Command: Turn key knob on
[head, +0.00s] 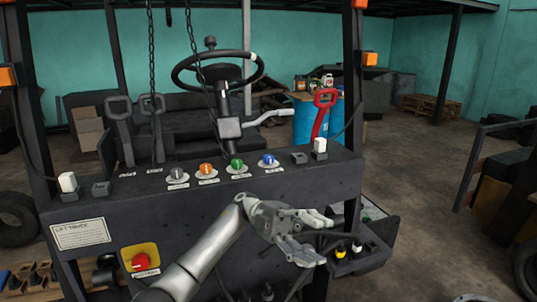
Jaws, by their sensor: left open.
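A red knob (141,262) sits on a yellow plate (127,252) at the lower left of the dark forklift panel, with a small label under it that I cannot read. Four-colour round knobs line the panel top: a grey knob (177,174), an orange knob (206,170), a green knob (237,166) and a blue knob (269,160). I cannot tell which one the task calls the key knob. My left gripper (322,240) is open and empty in front of the panel, below and right of the blue knob and well right of the red knob. My right gripper is not in view.
A steering wheel (218,69) and a red lever (321,115) stand behind the panel. Hanging chains (152,70) and upright posts frame the front. An open drawer-like box (365,245) with small yellow and white items juts out right of my gripper.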

